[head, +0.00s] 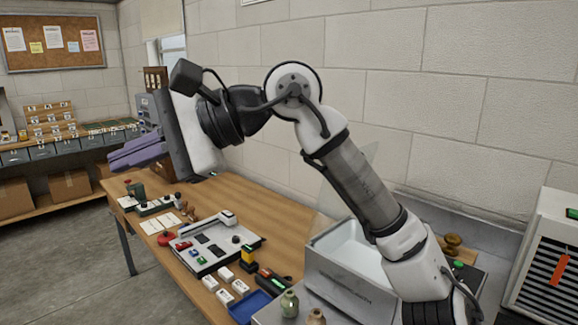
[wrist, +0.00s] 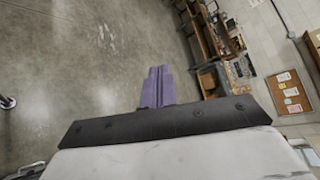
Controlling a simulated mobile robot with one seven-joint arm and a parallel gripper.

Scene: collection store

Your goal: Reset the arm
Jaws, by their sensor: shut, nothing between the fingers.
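My gripper (head: 112,157) has purple fingers. In the head view it is raised above the far left part of the wooden table, pointing left, away from the wall. The fingers are together with nothing between them. In the wrist view the purple fingers (wrist: 157,87) stick out past the dark edge of my wrist, over grey floor. My arm reaches up from the lower right of the head view and bends to the left at its top joint. The gripper touches nothing that I can see.
The wooden table (head: 262,201) carries a device panel (head: 215,245), small white boxes, a blue tray (head: 250,307) and small bottles. A grey bin (head: 340,280) stands beneath my arm. Shelves with boxes (head: 70,187) line the left. Floor left of the table is clear.

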